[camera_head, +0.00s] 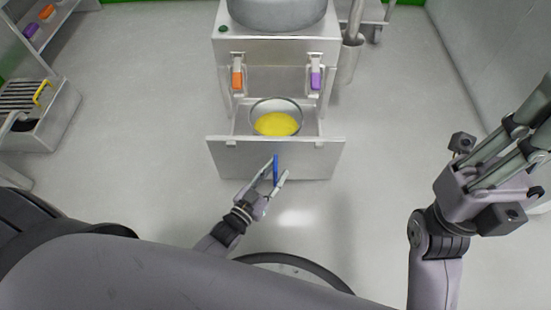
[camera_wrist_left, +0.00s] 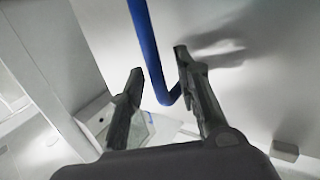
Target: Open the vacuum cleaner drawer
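The drawer (camera_head: 232,158) at the bottom of the steel machine is pulled out, with a gap behind its front panel. Inside it stands a round metal bowl (camera_head: 298,108) holding yellow material (camera_head: 275,124). A blue vertical handle (camera_head: 276,160) is on the drawer front. My left gripper (camera_head: 278,172) is at the handle with its fingers apart. In the left wrist view, the blue handle (camera_wrist_left: 148,45) passes between the spread fingers (camera_wrist_left: 158,62); a firm grip does not show. My right gripper (camera_head: 538,118) is raised at the right, open and empty, away from the drawer.
Orange (camera_head: 237,79) and purple (camera_head: 316,79) latches sit on the machine above the drawer. A steel cart (camera_head: 62,120) stands at the left, and a pipe stand (camera_head: 350,60) beside the machine at the right. The floor around the drawer is clear.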

